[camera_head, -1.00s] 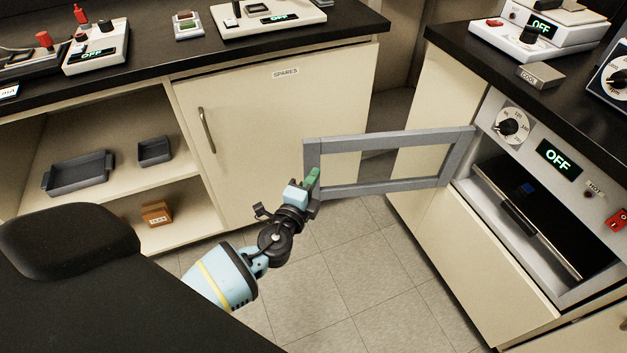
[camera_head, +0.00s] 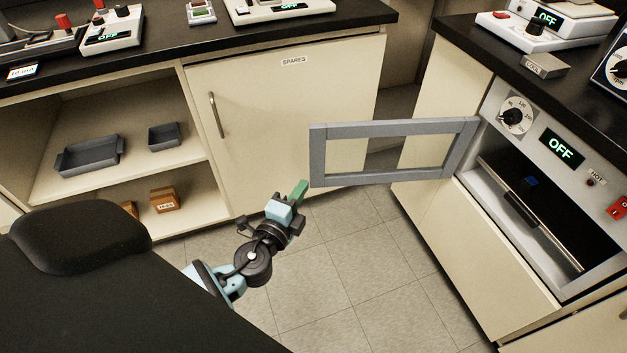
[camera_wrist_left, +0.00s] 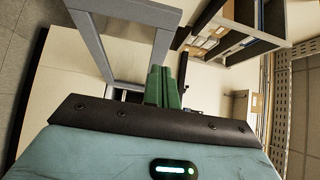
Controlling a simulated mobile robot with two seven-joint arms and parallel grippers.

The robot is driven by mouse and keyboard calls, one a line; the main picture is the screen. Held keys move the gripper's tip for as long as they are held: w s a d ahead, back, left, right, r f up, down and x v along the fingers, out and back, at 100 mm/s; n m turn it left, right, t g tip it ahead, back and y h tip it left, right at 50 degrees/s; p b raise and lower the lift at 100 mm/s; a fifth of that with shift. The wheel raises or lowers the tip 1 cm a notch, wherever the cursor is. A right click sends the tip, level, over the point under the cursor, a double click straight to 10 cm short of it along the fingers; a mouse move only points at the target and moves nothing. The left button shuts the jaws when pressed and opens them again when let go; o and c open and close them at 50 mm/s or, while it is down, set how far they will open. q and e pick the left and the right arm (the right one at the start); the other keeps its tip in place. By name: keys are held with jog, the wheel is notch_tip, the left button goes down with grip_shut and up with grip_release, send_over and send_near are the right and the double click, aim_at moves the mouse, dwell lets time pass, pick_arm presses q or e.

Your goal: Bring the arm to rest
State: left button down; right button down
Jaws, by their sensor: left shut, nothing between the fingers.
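My left gripper (camera_head: 300,191) is in the middle of the head view, with its green fingers shut and nothing between them. It is just below the near lower corner of the open grey oven door frame (camera_head: 318,160); I cannot tell whether they touch. In the left wrist view the shut green fingers (camera_wrist_left: 162,88) stand beside the grey door frame (camera_wrist_left: 95,45). My left arm comes in from the lower left, bent low over the floor. My right gripper is in neither view.
The oven (camera_head: 478,215) at right has its door swung wide open, and a dark tray or plate (camera_head: 520,205) inside. The spares cabinet (camera_head: 265,120) is shut behind the gripper. Open shelves (camera_head: 125,185) hold grey trays and boxes. The tiled floor (camera_head: 350,270) is clear.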

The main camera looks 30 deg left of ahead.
pick_arm(q)
jog(key=shift+s+a+r, duration=0.1)
jog(key=shift+s+a, duration=0.1)
jog(key=shift+s, duration=1.55)
